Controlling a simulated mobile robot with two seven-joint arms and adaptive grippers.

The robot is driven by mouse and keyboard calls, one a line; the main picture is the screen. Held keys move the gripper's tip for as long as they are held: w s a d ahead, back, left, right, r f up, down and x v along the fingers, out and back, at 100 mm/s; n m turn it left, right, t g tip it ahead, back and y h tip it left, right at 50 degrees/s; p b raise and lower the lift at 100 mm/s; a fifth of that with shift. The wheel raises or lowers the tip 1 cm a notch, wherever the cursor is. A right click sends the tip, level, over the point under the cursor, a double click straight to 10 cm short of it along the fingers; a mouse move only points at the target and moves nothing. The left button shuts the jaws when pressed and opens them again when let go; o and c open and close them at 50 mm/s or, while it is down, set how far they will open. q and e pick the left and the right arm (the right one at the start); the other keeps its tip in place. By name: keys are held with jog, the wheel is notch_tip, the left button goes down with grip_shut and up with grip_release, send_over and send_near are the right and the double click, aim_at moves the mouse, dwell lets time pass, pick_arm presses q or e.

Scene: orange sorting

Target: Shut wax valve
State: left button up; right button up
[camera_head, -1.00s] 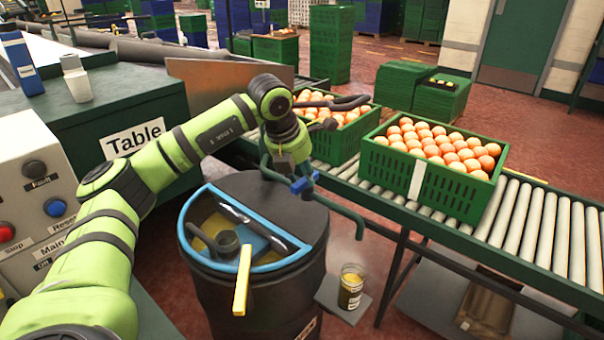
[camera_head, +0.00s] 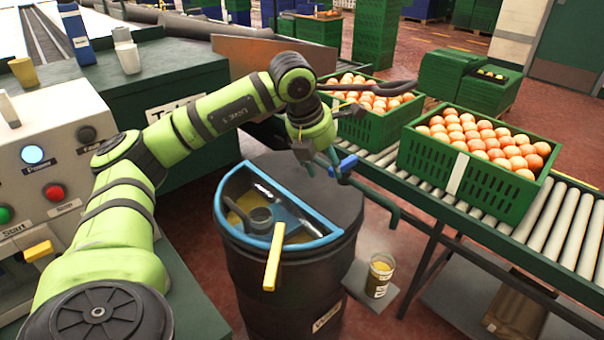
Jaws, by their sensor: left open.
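The wax valve, with a blue handle (camera_head: 347,163), sits on a teal pipe (camera_head: 383,200) above the right side of a dark wax drum (camera_head: 335,265). My left gripper (camera_head: 322,143) reaches in from the left, just up and left of the blue handle. It is open and appears apart from the handle. The wrist and pipe partly hide its fingers, so I cannot tell the exact gap. My right gripper is not in view.
The drum has a blue half-round rim (camera_head: 300,243) and a yellow bar. A jar (camera_head: 379,275) stands right of it. Egg-like orange fruit fills green crates (camera_head: 430,165) on a roller conveyor (camera_head: 560,215). A control panel (camera_head: 50,160) stands at left.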

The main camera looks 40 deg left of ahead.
pick_arm(q)
jog(key=s, duration=0.7)
jog(key=shift+s+a, duration=0.25)
jog(key=shift+a, duration=0.05)
